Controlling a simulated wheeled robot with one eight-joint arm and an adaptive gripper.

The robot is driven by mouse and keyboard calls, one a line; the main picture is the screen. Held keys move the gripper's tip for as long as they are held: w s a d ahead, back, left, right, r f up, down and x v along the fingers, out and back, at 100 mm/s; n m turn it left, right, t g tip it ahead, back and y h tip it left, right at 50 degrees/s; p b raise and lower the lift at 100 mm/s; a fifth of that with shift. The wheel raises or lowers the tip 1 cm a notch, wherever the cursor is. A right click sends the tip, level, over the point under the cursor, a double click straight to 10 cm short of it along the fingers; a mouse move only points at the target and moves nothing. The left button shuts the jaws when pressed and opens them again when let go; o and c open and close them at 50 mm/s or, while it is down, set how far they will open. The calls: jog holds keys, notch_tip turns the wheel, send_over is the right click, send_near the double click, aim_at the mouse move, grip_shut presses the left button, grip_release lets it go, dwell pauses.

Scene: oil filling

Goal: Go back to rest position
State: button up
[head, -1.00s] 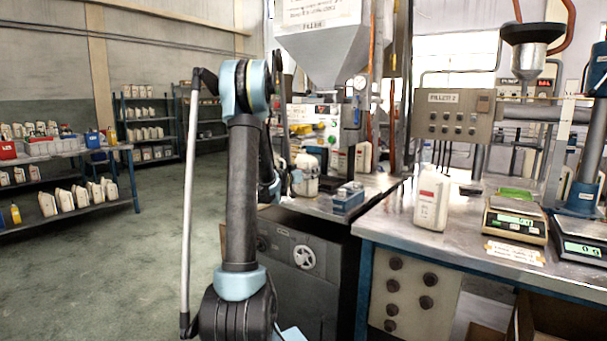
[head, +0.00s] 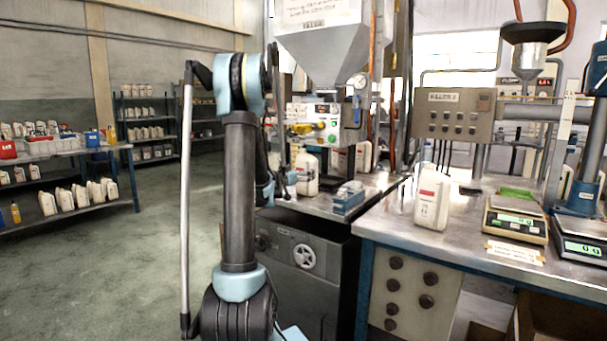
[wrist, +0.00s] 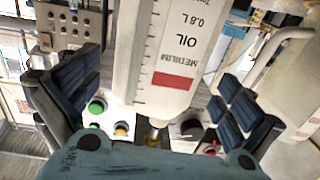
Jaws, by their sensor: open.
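My gripper (wrist: 155,95) is open, with its dark padded fingers spread to either side of a white oil bottle (wrist: 165,60) in the wrist view. The bottle's label reads "OIL", "MEDIUM" and "0.8 L" above a red block, appearing upside down in this view. Gaps show between the fingers and the bottle. In the head view, the bottle (head: 307,172) stands upright on the left bench below the hopper, beside my gripper. My arm partly blocks the head view there, and the fingertips are hard to make out.
A grey hopper (head: 325,50) hangs above the filling station. A blue-grey block (head: 348,198) lies on the bench near the bottle. Another white bottle (head: 432,197) and scales (head: 515,218) stand on the right bench. Green floor (head: 90,265) is open at left.

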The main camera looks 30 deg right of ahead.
jog(key=s+a+f+n+g+y, duration=0.2)
jog(key=s+a+f+n+y, duration=0.2)
jog(key=s+a, duration=0.8)
jog(key=s+a+f+n+g+y, duration=0.1)
jog(key=s+a+f+n+y, duration=0.3)
jog(key=s+a, duration=0.9)
jog(key=s+a+f+n+g+y, duration=0.2)
jog(key=s+a+f+n+y, duration=0.3)
jog(key=s+a, duration=0.8)
jog(key=a+f+y, duration=0.3)
jog(key=a+f, duration=0.1)
jog(key=a, duration=0.7)
jog(key=shift+f+g, duration=0.3)
jog(key=shift+f, duration=0.05)
